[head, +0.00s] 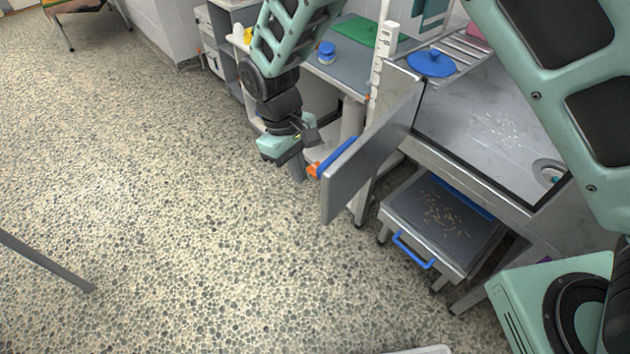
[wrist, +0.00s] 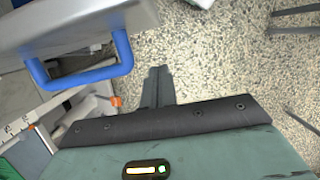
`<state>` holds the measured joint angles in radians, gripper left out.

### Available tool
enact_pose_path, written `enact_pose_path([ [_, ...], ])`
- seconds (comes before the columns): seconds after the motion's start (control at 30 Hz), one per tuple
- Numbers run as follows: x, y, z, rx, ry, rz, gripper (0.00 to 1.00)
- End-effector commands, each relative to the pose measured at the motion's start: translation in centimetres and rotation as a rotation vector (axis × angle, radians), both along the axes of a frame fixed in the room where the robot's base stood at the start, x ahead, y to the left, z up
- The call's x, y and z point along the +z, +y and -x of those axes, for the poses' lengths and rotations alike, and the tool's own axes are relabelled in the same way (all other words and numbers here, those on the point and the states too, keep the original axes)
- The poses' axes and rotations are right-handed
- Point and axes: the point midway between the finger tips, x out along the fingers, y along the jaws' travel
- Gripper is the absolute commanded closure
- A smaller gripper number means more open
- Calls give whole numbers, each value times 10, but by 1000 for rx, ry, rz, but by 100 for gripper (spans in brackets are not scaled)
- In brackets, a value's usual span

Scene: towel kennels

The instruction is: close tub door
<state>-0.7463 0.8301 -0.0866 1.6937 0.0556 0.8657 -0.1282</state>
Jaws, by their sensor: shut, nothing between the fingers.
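The tub door (head: 372,147) is a grey metal panel standing swung out from the front left of the metal tub (head: 474,126). A blue handle (head: 336,157) and an orange part (head: 313,170) show on its left face. My gripper (head: 299,172) is just left of the door's handle side, pointing down, with its fingers shut and empty. In the wrist view the door (wrist: 75,25) fills the upper left, with its blue handle (wrist: 84,76) left of my gripper's fingers (wrist: 158,80). The fingers look apart from the handle.
A step with a dark top (head: 443,216) and a blue handle (head: 413,250) sits below the tub. A counter with a blue-lidded jar (head: 327,52) stands behind my gripper. A blue round item (head: 431,63) lies on the rack. The speckled floor (head: 150,190) at left is open.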

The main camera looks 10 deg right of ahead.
Motion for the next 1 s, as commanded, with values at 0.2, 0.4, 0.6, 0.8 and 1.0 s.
enact_pose_path([
  [0.2, -10, -18, 19, 0, 0, 0, 100],
  [0.4, -11, -28, 30, 1, 0, 0, 100],
  [0.6, -12, -30, 31, 1, -1, -2, 100],
  [0.8, -12, -30, 31, 1, -1, -1, 100],
  [1.0, -11, -32, 35, 30, 1, -1, 100],
])
